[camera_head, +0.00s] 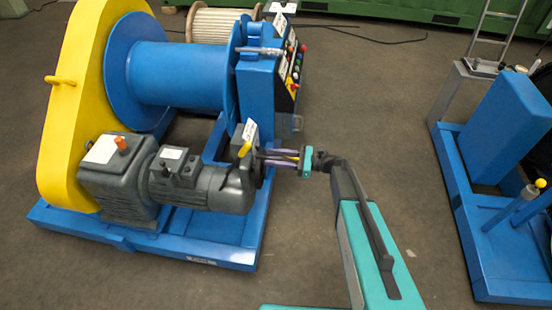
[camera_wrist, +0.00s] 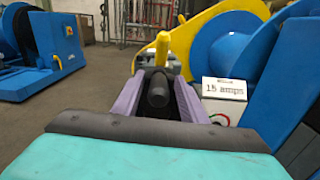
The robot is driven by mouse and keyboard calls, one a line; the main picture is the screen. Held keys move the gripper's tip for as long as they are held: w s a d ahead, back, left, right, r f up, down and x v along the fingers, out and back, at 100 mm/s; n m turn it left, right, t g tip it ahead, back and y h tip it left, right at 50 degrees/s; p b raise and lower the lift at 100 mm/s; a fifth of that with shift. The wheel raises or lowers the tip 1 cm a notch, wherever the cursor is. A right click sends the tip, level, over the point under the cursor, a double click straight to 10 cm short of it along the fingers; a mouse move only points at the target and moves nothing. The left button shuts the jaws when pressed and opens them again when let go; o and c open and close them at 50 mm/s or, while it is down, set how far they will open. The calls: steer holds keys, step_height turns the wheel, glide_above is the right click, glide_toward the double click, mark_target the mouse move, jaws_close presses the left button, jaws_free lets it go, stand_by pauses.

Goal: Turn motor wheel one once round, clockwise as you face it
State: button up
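The grey motor (camera_head: 205,180) lies at the front of the blue winch frame in the head view. Its dark wheel (camera_head: 258,166) is on its right-hand end, seen nearly edge-on and partly covered by my gripper. My gripper (camera_head: 272,156) reaches the wheel from the right, its purple fingers pointing left at it. In the wrist view my gripper (camera_wrist: 157,82) has a dark round handle (camera_wrist: 157,92) between its fingers. The dark pads and handle blend, so I cannot tell whether the fingers press on it. A yellow lever (camera_wrist: 161,48) stands just beyond the fingertips.
A control box (camera_head: 258,85) with coloured buttons stands behind the wheel. A "15 amps" label (camera_wrist: 224,89) is close on the right in the wrist view. The blue drum (camera_head: 180,75) and yellow guard (camera_head: 75,110) are beyond. Another blue machine (camera_head: 505,130) stands right, across open floor.

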steer(key=s+d+b, duration=0.1)
steer(key=d+b, duration=0.1)
steer(key=d, duration=1.1)
steer(key=shift+d, duration=0.25)
